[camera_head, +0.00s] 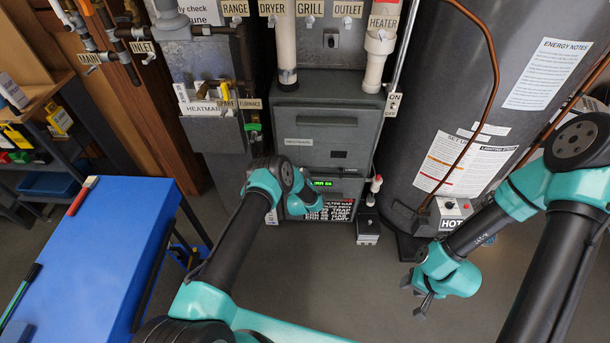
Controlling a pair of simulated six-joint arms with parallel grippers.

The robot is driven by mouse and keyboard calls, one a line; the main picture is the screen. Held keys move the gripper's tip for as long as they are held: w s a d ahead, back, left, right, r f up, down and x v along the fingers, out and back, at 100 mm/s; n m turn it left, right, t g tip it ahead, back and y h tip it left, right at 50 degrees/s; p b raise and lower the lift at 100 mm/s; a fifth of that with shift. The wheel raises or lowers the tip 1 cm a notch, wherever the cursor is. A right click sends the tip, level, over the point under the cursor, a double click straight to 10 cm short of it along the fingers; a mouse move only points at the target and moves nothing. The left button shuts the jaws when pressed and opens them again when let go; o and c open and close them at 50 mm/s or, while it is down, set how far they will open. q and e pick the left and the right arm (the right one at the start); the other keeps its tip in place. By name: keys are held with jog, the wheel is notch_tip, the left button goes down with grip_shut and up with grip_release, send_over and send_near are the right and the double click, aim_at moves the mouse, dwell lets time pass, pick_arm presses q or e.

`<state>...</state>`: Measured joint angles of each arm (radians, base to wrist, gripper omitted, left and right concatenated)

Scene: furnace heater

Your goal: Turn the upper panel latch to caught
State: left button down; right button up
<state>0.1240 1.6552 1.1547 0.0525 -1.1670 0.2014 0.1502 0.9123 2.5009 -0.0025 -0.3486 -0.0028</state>
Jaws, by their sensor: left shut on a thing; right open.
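The grey furnace (315,105) stands at the back centre, with its upper panel (305,152) above a lit green display (323,183). A small dark fitting (338,154) at the panel's lower right may be the upper panel latch; its setting is too small to read. My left gripper (313,200) is at the furnace front, just below the upper panel and beside the display. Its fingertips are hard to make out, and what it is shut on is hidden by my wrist. My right gripper (414,297) is open and empty over the floor at lower right.
A large grey water heater (450,100) with a copper pipe stands right of the furnace. White pipes (379,60) come down onto the furnace top. A blue table (105,245) is at left, with shelves behind it. The floor (350,285) in front is clear.

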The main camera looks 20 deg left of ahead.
pick_arm(q)
jog(key=shift+m, duration=0.9)
jog(key=m+y, duration=0.1)
jog(key=m, duration=0.2)
jog(key=shift+m+g, duration=0.3)
jog(key=shift+m, duration=0.1)
jog(key=c, duration=1)
grip_release()
jog(key=shift+s+d, duration=0.1)
jog(key=shift+s, duration=0.05)
jog(key=f+v, duration=0.1)
jog(key=v, duration=0.5)
jog(key=shift+s, duration=0.35)
jog(key=shift+d, duration=0.1)
